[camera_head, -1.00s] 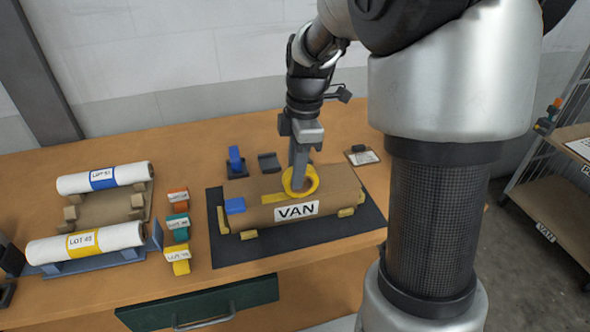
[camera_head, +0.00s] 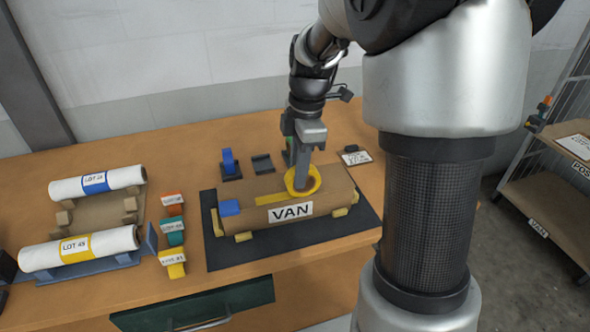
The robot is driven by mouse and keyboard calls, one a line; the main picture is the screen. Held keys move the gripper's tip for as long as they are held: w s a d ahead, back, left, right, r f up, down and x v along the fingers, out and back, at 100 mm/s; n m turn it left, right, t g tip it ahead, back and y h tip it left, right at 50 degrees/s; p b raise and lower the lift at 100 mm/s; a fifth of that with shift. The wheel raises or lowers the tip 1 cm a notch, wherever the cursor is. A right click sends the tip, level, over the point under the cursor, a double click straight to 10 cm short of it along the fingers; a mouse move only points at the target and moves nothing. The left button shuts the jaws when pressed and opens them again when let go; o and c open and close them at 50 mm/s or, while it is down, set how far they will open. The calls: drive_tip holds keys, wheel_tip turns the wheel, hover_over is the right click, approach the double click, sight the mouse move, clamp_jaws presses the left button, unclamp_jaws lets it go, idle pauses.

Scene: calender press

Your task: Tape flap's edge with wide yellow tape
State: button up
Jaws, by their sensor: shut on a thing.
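A brown wrapped roll labelled VAN (camera_head: 325,204) lies on a dark mat (camera_head: 350,231), held by small yellow blocks. My gripper (camera_head: 302,180) points down over the top of the roll, shut on a yellow tape ring (camera_head: 316,184). A strip of yellow tape (camera_head: 270,199) lies along the top of the roll, running left from the ring. The flap's edge cannot be made out apart from the strip. A blue block (camera_head: 229,207) sits at the roll's left end. The fingers hide part of the ring.
Orange, teal and yellow tagged blocks (camera_head: 172,262) stand beside the mat. A blue tape dispenser (camera_head: 229,163) and a clipboard (camera_head: 356,158) are behind. A shelf (camera_head: 548,170) stands at right.

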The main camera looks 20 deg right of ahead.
sight(315, 169)
drive_tip(key=shift+d, duration=0.3)
drive_tip(key=shift+d, duration=0.5)
drive_tip(key=shift+d, duration=0.15)
drive_tip(key=shift+d, duration=0.45)
idle(0.5)
drive_tip(key=shift+s+d, duration=0.1)
drive_tip(key=shift+d, duration=0.5)
drive_tip(key=shift+d, duration=0.6)
drive_tip(key=shift+d, duration=0.1)
